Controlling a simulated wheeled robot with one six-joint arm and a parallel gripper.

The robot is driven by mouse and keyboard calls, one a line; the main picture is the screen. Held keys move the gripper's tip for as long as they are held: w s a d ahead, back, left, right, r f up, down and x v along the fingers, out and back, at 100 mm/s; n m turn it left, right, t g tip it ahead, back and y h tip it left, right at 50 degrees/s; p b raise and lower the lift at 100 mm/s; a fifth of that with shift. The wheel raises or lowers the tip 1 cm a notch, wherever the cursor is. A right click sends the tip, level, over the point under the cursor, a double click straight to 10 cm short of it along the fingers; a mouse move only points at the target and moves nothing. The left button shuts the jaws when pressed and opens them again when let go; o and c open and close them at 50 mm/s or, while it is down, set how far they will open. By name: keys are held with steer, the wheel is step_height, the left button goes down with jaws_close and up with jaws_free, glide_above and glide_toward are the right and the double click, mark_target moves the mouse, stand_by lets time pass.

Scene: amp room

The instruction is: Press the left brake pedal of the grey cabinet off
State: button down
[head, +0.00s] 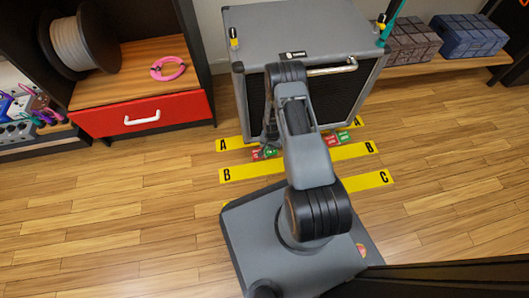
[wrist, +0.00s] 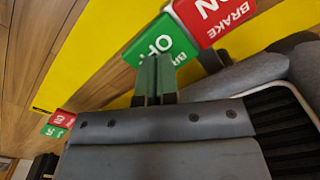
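The grey cabinet (head: 292,32) stands at the back centre in the head view. Its left brake pedal (head: 264,153) sits low at the front left corner, with a red and a green half. In the wrist view this pedal shows large, with a green OFF half (wrist: 160,40) and a red BRAKE ON half (wrist: 214,16). My gripper (wrist: 154,60) has its two fingers together, with nothing between them. Its tips overlap the lower edge of the green half; I cannot tell whether they touch it. The right brake pedal (head: 337,138) also shows at the wrist view's left edge (wrist: 58,123).
Yellow floor strips marked A, B (head: 250,172) and C (head: 367,181) lie before the cabinet. A shelf with a red drawer (head: 142,115) stands at left. A low bench (head: 440,73) with blocks is at right. The wooden floor is otherwise clear.

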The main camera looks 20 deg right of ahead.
steer(key=shift+f, duration=0.6)
steer(key=shift+r, duration=0.15)
steer(key=shift+r+p, duration=2.45)
steer(key=shift+r, duration=0.95)
steer(key=shift+s, duration=0.1)
